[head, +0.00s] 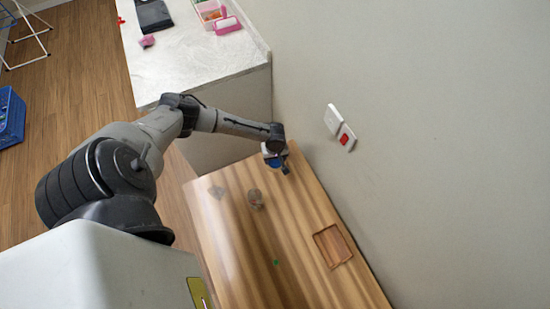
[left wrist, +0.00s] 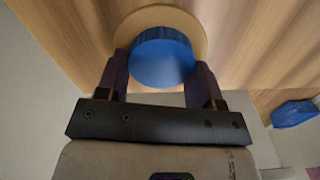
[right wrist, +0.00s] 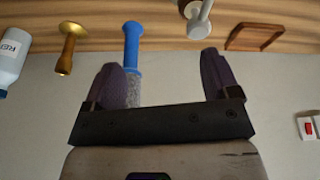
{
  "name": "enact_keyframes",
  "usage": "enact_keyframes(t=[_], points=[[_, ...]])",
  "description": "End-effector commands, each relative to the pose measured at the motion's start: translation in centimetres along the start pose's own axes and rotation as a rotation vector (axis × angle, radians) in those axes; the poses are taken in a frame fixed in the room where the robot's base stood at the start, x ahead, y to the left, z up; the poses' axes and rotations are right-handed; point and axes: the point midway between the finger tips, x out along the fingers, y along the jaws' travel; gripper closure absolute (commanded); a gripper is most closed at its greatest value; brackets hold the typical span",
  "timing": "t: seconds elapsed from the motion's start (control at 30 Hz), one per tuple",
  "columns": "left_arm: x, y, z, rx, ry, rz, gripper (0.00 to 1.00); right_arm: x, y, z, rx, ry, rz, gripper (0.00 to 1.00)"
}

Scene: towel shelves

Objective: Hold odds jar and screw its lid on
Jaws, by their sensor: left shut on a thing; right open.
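My left gripper (head: 278,163) is at the far end of the wooden tabletop, near the wall. It is shut on a round blue lid (left wrist: 162,62), with one finger on each side; the blue also shows in the head view. A tan disc (left wrist: 160,15) shows behind the lid. I cannot tell whether a jar is under it.
Wall switches (head: 340,128) sit above. The right wrist view shows a blue-topped clear object (right wrist: 132,45), a white bottle (right wrist: 12,55) and a brass-coloured piece (right wrist: 68,45).

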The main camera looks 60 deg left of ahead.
Motion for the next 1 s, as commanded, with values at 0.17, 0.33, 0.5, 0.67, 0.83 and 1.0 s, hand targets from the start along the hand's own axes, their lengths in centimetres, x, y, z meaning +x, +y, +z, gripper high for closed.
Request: enact_keyframes(t=[0.17,0.33,0.5,0.67,0.83,1.0], points=[[-1.0,0.0,0.0,0.000,0.000,0.000,0.61,-1.1,-0.1,-0.4,0.004,0.001,-0.003,0.18],[-2.6,0.0,0.0,0.000,0.000,0.000,0.61,-3.0,-0.1,-1.0,0.006,0.001,-0.004,0.18],[-4.8,0.0,0.1,-0.001,-0.001,0.000,0.61,-5.5,0.0,-1.8,0.005,0.000,-0.004,0.18],[-6.9,2.6,2.5,0.001,-0.004,0.004,0.61,-8.1,0.1,-2.6,0.003,0.001,-0.004,0.18],[-8.7,5.0,4.8,0.001,-0.004,0.002,0.61,-10.3,0.4,-3.3,-0.002,0.001,0.002,0.18],[-9.9,6.8,6.5,0.000,-0.002,0.001,0.61,-11.7,0.6,-3.7,-0.004,0.000,0.004,0.18]])
